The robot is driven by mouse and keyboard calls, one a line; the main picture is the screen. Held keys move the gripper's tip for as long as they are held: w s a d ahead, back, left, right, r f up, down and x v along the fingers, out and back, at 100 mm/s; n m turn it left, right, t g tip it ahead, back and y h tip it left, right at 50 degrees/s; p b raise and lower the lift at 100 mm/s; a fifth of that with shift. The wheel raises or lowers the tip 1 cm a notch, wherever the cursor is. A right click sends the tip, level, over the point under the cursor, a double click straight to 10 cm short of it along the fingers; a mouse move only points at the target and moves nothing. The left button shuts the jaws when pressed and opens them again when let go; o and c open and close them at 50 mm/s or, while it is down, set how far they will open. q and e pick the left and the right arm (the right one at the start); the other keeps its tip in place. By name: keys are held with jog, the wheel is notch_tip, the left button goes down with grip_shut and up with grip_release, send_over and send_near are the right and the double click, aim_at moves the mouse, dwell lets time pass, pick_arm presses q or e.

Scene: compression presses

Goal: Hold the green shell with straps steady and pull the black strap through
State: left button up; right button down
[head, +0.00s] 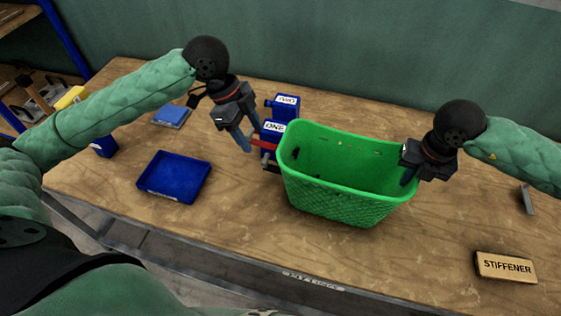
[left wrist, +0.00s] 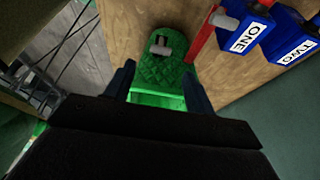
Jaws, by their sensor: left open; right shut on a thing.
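The green shell (head: 340,205) is an open, basket-like bin standing on the table in front of me. Its left end also shows in the left wrist view (left wrist: 165,75), with a pale grey fitting (left wrist: 160,47) on it. My right gripper (head: 409,174) is shut on the shell's right end, at the rim. My left gripper (head: 245,138) is open and empty, to the left of the shell's left end and beside the blue presses. In the left wrist view, its fingers (left wrist: 158,88) point toward that end. I cannot make out the black strap in either view.
Two blue presses, ONE (head: 272,128) and TWO (head: 286,101), stand behind the shell's left end; a red bar (left wrist: 202,36) is at press ONE. A blue tray (head: 146,189) lies left, and a STIFFENER block (head: 505,267) front right. The table's front middle is clear.

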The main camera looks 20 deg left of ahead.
aim_at(265, 157)
pick_arm(q)
jog(key=shift+x, duration=4.7)
jog(key=shift+c, duration=0.4)
jog(key=c, duration=1)
